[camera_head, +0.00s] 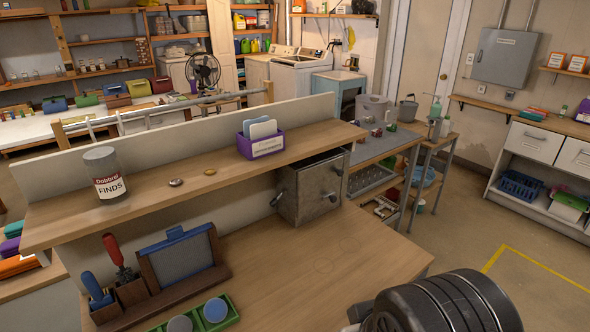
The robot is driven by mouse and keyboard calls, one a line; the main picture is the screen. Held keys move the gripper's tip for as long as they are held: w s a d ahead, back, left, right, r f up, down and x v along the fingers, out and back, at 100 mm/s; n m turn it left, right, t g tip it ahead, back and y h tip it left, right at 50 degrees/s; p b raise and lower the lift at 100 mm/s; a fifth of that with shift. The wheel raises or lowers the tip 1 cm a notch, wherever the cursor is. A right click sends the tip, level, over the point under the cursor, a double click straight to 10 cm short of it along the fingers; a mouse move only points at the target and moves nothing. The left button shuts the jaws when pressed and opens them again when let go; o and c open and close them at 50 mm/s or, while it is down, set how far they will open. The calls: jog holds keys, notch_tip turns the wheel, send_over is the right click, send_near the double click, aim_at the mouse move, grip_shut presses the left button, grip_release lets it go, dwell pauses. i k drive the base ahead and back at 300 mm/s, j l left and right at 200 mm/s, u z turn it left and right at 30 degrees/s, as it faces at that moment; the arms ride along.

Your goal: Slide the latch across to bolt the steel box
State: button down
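The steel box (310,194) sits on the wooden bench, under the right part of the raised wooden shelf. It is grey, scuffed metal and looks shut. A small dark knob or bolt end (333,197) sticks out low on its right-hand face, and another dark fitting shows higher up near the corner. A dark handle-like piece (276,199) sticks out at its left side. These parts are too small to tell which is the latch or how it is set. A black ribbed part of my own arm fills the bottom right. My gripper's fingers are not seen.
A purple card holder (261,144), a glass jar (105,173) and two small round items stand on the shelf (60,222) above. A framed blue clipboard (180,258), tool holders and a green tray (227,315) are at front left. The bench (310,285) before the box is clear.

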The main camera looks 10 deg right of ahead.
aim_at(333, 197)
jog(key=j+z, duration=0.15)
jog(key=z, duration=1.95)
jog(key=k+j, duration=0.2)
jog(key=k, duration=0.2)
jog(key=i+j, duration=0.35)
